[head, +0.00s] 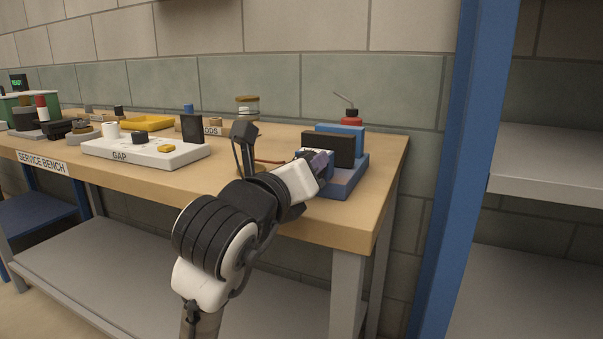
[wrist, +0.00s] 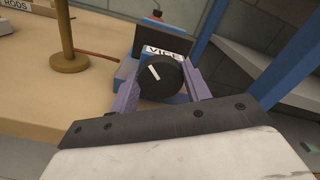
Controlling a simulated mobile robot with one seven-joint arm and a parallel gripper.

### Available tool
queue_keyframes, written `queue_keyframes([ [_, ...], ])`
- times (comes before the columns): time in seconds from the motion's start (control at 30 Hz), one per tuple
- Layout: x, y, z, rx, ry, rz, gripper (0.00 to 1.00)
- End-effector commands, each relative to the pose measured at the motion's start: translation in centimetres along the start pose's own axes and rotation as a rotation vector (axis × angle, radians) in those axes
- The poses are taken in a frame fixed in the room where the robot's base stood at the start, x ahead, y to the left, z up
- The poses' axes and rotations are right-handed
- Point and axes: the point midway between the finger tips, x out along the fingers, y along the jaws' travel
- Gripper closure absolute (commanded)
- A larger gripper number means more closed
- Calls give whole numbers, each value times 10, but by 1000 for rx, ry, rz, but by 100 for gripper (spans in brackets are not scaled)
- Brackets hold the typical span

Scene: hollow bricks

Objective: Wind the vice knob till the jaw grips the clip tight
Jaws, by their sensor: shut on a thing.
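The vice stands at the right end of the bench, with a blue base (head: 345,183), a dark upright plate (head: 330,149) and a blue block (head: 352,134) behind it. The round black knob (wrist: 162,80) has a white mark slanting from upper left to lower right. My gripper (wrist: 163,84) is shut on the knob, one purple finger on each side. In the head view my gripper (head: 318,161) is at the vice's front, and the knob is hidden. I cannot make out the clip.
A post on a round brown base (wrist: 67,62) stands left of the vice, with a thin reddish rod (wrist: 97,54) between. A white GAP board (head: 150,150) lies further left. A blue shelf upright (head: 452,150) rises right of the bench.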

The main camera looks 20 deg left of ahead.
Motion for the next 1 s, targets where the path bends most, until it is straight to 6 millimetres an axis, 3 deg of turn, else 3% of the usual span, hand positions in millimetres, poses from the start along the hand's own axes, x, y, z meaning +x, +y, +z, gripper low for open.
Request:
queue_keyframes([
  [0.4,0,0,0,7,0,-1,75],
  [0.43,0,0,0,7,0,-1,50],
  [0.6,0,0,0,6,0,-1,31],
  [0.87,-1,0,0,6,0,0,31],
  [1.0,-12,0,2,6,-4,1,31],
])
